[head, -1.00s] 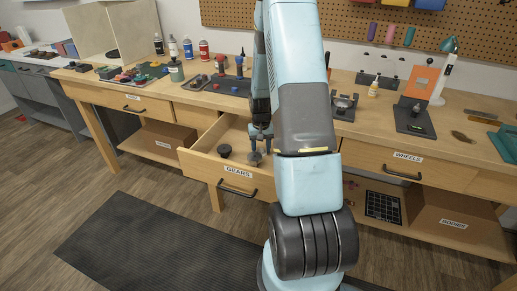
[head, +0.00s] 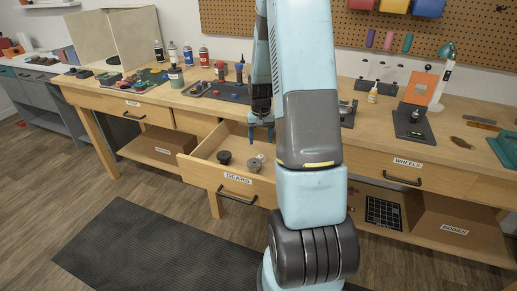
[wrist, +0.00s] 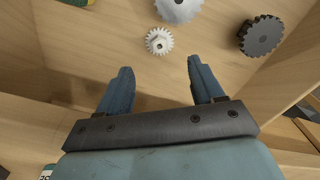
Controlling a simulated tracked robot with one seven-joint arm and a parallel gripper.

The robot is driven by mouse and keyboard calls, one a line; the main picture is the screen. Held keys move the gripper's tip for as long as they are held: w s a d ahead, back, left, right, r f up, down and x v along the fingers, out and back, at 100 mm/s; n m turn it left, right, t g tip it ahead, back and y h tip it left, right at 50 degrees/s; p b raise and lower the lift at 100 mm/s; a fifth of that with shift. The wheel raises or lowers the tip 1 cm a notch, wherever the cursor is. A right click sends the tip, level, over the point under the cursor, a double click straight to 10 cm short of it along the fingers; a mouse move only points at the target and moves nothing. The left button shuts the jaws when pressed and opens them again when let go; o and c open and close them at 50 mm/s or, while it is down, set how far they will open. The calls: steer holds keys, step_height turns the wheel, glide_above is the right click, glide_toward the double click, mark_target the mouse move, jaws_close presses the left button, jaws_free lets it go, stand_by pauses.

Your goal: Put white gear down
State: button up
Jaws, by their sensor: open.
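The small white gear (wrist: 159,40) lies on the wooden drawer floor in the wrist view, its hub facing up. It also shows small and pale in the head view (head: 261,157), close to a larger grey gear (wrist: 178,8). A dark gear (wrist: 260,36) lies to the right in the wrist view and shows in the head view (head: 224,157). My gripper (wrist: 160,76) is open and empty, its two fingers apart and clear of the white gear. In the head view my gripper (head: 262,137) hangs over the back part of the open gears drawer (head: 205,169).
The workbench top (head: 300,110) stands behind the drawer, with a dark tray of small parts (head: 222,91) near its edge. The drawer's walls surround my gripper. A closed wheels drawer (head: 395,170) is on the right. A dark mat (head: 130,250) lies on the floor.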

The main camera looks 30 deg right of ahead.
steer(key=s+a+r+n+t, duration=0.1)
steer(key=s+a+r, duration=0.25)
steer(key=r, duration=0.45)
steer(key=s+a+r+t, duration=0.1)
steer(key=s+a+r, duration=0.25)
steer(key=r, duration=0.45)
steer(key=s+a+r+n+t, duration=0.1)
steer(key=s+a+r, duration=0.1)
steer(key=a+r, duration=0.35)
steer(key=s+a+r+n+t, duration=0.1)
steer(key=s+a+r, duration=0.2)
steer(key=s+r, duration=0.2)
steer(key=s+a+r+n+t, duration=0.1)
steer(key=s+a+r, duration=0.3)
steer(key=s, duration=0.8)
steer(key=shift+a+r+t, duration=0.15)
steer(key=shift+r+t, duration=0.15)
steer(key=shift+r, duration=0.05)
steer(key=shift+w, duration=0.1)
